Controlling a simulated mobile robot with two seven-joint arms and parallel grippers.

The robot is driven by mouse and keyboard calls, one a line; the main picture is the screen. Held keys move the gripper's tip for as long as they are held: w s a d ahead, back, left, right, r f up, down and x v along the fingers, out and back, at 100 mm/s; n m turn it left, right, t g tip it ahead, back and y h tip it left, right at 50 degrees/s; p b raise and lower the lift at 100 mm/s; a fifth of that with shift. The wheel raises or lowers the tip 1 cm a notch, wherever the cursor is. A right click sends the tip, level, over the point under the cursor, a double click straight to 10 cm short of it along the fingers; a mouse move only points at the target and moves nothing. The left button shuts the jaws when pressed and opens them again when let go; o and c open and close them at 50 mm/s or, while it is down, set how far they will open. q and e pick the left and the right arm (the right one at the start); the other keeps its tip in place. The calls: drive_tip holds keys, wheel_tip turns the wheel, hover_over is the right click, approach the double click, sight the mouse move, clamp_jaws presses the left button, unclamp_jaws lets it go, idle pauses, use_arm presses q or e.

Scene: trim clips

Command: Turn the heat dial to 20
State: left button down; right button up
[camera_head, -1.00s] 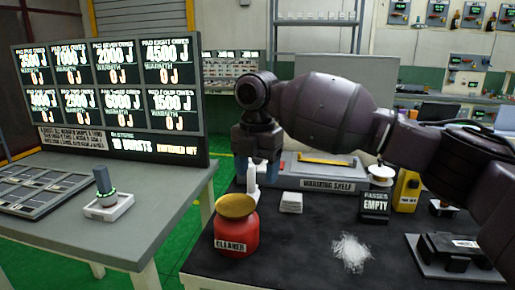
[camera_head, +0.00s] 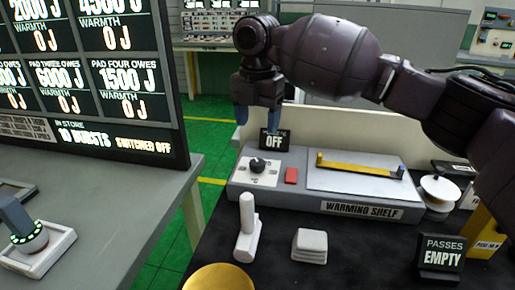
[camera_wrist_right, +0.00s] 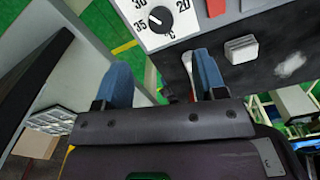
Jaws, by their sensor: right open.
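The heat dial (camera_head: 258,166) is a black knob on a white marked plate, at the left end of the grey warming shelf unit (camera_head: 300,203). In the right wrist view the dial (camera_wrist_right: 160,19) shows at the top, with 20, 30 and 35 readable around it; I cannot tell its exact setting. My right gripper (camera_head: 270,116) has blue fingers and points down, above and apart from the dial. In the wrist view its fingers (camera_wrist_right: 163,80) are spread with nothing held. A black sign (camera_head: 274,141) reading OFF is partly behind the fingers. My left gripper does not show.
A red button (camera_head: 291,175) and a yellow bar (camera_head: 360,166) are on the unit right of the dial. A PASSES EMPTY sign (camera_head: 440,258) is at right. A large display board (camera_head: 85,80) stands left.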

drive_tip(key=shift+s+f, duration=0.1)
drive_tip(key=shift+f, duration=0.4)
drive_tip(key=b, duration=0.1)
hover_over(257, 162)
wheel_tip(257, 162, down, 4)
drive_tip(key=shift+d+f, duration=0.1)
drive_tip(key=shift+f, duration=0.05)
wheel_tip(257, 162, down, 5)
drive_tip(key=shift+r+b, duration=0.2)
drive_tip(key=shift+b, duration=0.25)
drive_tip(key=shift+f, duration=0.35)
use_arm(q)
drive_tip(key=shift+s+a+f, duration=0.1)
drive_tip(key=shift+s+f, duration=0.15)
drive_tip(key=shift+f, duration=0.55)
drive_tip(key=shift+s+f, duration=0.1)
use_arm(e)
drive_tip(key=shift+c, duration=0.4)
